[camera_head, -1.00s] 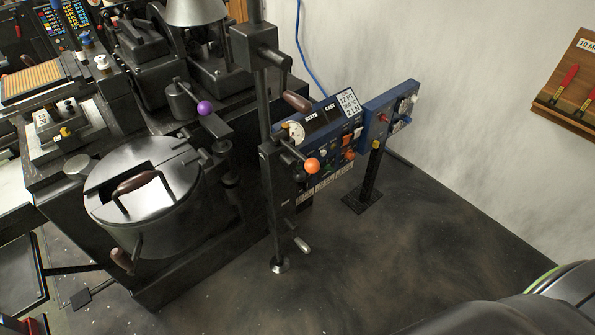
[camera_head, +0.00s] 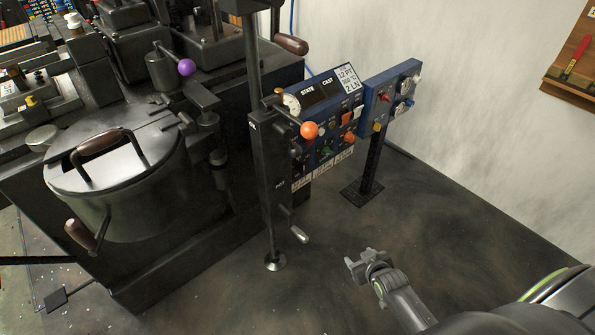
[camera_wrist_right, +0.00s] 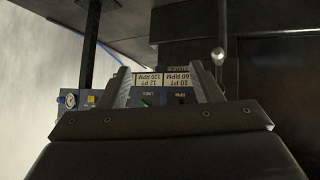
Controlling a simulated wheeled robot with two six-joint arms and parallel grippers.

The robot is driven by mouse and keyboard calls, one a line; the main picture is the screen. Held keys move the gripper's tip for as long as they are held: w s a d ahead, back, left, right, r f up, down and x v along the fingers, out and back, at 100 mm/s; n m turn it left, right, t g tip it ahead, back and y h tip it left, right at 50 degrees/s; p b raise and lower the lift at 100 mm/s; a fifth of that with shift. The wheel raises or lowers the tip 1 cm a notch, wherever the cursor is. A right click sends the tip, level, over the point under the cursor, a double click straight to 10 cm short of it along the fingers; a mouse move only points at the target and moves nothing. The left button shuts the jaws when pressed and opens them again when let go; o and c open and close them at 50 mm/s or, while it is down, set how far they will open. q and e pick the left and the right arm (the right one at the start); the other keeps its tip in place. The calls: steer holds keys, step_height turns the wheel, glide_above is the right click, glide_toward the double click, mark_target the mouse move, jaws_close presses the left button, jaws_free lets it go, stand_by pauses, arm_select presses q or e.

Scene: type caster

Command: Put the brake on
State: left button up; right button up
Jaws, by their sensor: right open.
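No part is readably labelled as a brake. A black post stands at the machine's right, with an orange-ball lever (camera_head: 309,130) pointing right and a silver-ended handle (camera_head: 299,234) low down. A brown-gripped handle (camera_head: 291,44) is near its top. My right gripper (camera_head: 361,261) is open and empty above the floor, right of and a little below the silver-ended handle, apart from it. In the right wrist view, the open fingers (camera_wrist_right: 166,92) frame upside-down panel labels, and a silver-knobbed rod (camera_wrist_right: 218,57) shows at right. My left gripper is not in view.
A blue control panel (camera_head: 325,112) with switches is behind the post. A smaller blue panel (camera_head: 383,92) stands on a black stand. A lidded round pot (camera_head: 128,195) is at left. The floor (camera_head: 330,290) near my right gripper is clear.

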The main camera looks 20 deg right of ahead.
steer(key=w+a+r+n+t+y+b, duration=0.15)
steer(key=w+r+t+b, duration=0.25)
steer(key=w+r+b, duration=0.4)
steer(key=n+t+y+b, duration=0.2)
steer(key=t+y+b, duration=0.1)
steer(key=t+b, duration=0.15)
glide_toward(298, 155)
steer(key=shift+g+h, duration=0.25)
steer(key=w+b, duration=0.1)
steer(key=w, duration=0.2)
steer(key=w+a+b, duration=0.1)
steer(key=w, duration=0.2)
steer(key=w+b, duration=0.1)
steer(key=w, duration=0.2)
steer(key=shift+w+a+r, duration=0.15)
steer(key=shift+a+r, duration=0.1)
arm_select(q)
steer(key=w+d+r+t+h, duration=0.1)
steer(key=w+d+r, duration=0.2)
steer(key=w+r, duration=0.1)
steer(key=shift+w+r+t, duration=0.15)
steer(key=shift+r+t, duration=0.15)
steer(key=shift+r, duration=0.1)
arm_select(e)
steer(key=shift+w, duration=0.55)
steer(key=shift+c, duration=0.3)
